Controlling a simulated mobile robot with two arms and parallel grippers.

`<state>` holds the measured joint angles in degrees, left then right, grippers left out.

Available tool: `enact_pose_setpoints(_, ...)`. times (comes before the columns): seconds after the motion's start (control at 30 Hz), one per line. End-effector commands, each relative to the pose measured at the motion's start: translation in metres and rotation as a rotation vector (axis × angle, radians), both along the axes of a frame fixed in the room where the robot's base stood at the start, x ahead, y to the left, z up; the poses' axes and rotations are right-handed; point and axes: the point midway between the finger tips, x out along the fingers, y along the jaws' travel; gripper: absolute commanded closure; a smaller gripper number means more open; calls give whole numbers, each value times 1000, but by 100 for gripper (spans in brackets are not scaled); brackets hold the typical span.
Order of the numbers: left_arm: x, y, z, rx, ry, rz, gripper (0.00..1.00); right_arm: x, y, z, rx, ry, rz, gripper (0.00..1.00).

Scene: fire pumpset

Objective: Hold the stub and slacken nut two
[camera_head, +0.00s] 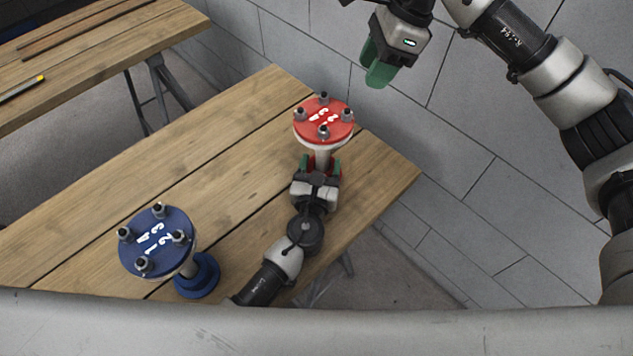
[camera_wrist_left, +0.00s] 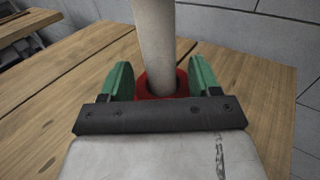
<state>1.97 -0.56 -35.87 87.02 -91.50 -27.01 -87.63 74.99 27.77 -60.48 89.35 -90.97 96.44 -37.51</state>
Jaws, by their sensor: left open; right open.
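The red stub has a round red flange (camera_head: 315,128) on top with several nuts and white numerals too small to read surely. Its pale pipe (camera_wrist_left: 154,40) rises from a red base (camera_wrist_left: 142,92) on the wooden bench. My left gripper (camera_head: 320,164) is open below the flange. In the left wrist view its green fingers (camera_wrist_left: 160,68) stand on either side of the pipe, with gaps on both sides. My right gripper (camera_head: 373,75) is open and empty, up and to the right of the red flange, apart from it. Which nut is number two cannot be told.
A second stub with a blue flange (camera_head: 150,256) and blue foot (camera_head: 197,279) stands on the bench (camera_head: 250,135) at the lower left. Another bench (camera_head: 110,45) is at the upper left. A grey rail (camera_head: 320,330) crosses the bottom. A tiled wall (camera_head: 470,170) lies at the right.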

Motion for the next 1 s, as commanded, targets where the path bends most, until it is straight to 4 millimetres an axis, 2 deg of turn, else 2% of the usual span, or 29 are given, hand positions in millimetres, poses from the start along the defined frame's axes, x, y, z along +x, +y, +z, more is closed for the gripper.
enact_pose_setpoints(0.2,20,-4,0,1,1,-2,38,0,0,0,0,0,0,57)
enact_pose_setpoints(0.53,22,-4,0,-1,1,-2,38,0,0,0,0,0,0,57)
enact_pose_setpoints(0.93,22,-4,0,-1,1,-2,99,0,0,0,0,0,0,57)
enact_pose_setpoints(1.0,22,-4,0,-1,1,-2,100,0,0,0,0,0,0,57)
